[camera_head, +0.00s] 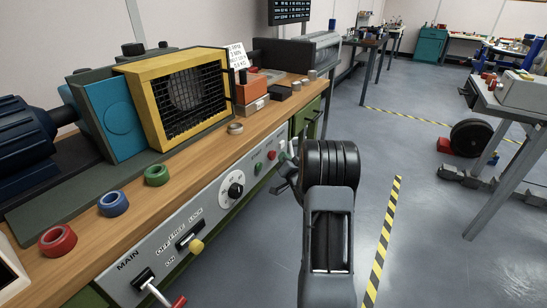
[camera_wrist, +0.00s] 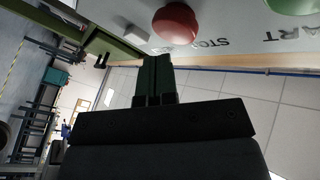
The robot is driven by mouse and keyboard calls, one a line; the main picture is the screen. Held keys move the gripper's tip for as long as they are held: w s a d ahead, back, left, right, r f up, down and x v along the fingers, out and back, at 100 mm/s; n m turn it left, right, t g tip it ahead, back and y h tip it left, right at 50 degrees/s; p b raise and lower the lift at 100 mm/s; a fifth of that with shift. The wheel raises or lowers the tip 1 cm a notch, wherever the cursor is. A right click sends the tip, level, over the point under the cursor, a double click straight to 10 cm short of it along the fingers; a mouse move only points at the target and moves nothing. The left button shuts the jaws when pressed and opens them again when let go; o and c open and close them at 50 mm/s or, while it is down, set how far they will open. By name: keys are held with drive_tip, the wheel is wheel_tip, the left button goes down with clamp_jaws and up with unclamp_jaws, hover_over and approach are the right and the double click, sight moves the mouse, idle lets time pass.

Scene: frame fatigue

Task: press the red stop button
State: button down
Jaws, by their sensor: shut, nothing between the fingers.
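The red stop button (camera_head: 272,155) is a small round cap near the right end of the grey control panel, to the right of the green button (camera_head: 257,168). In the wrist view the red stop button (camera_wrist: 175,23) is a large dome beside the letters STO. My gripper (camera_wrist: 156,58) is shut and empty; its fingertips lie just below and left of the dome in that picture, with a gap showing. In the head view my gripper (camera_head: 287,160) is close to the right of the red button, partly hidden by my wrist.
The panel (camera_head: 208,220) also carries a dial (camera_head: 232,190), a yellow-knobbed switch (camera_head: 196,246) and a red-tipped MAIN lever (camera_head: 178,301). A yellow guard frame (camera_head: 150,80) and colored rings stand on the wooden bench above.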

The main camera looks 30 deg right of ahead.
drive_tip(key=shift+w+a, duration=0.1)
drive_tip(key=shift+w, duration=0.1)
drive_tip(key=shift+w+a+b, duration=0.1)
drive_tip(key=shift+w+b, duration=0.15)
drive_tip(key=shift+b, duration=0.05)
drive_tip(key=shift+w+a, duration=0.25)
drive_tip(key=shift+w, duration=0.15)
idle(1.0)
idle(0.3)
drive_tip(key=shift+s+d+b, duration=0.35)
drive_tip(key=shift+s+d, duration=0.1)
drive_tip(key=shift+s, duration=0.35)
drive_tip(key=shift+s+d, duration=0.4)
drive_tip(key=shift+s, duration=0.35)
drive_tip(key=shift+s+d, duration=0.4)
drive_tip(key=shift+s, duration=0.3)
drive_tip(key=shift+s+d, duration=0.4)
drive_tip(key=shift+s, duration=0.35)
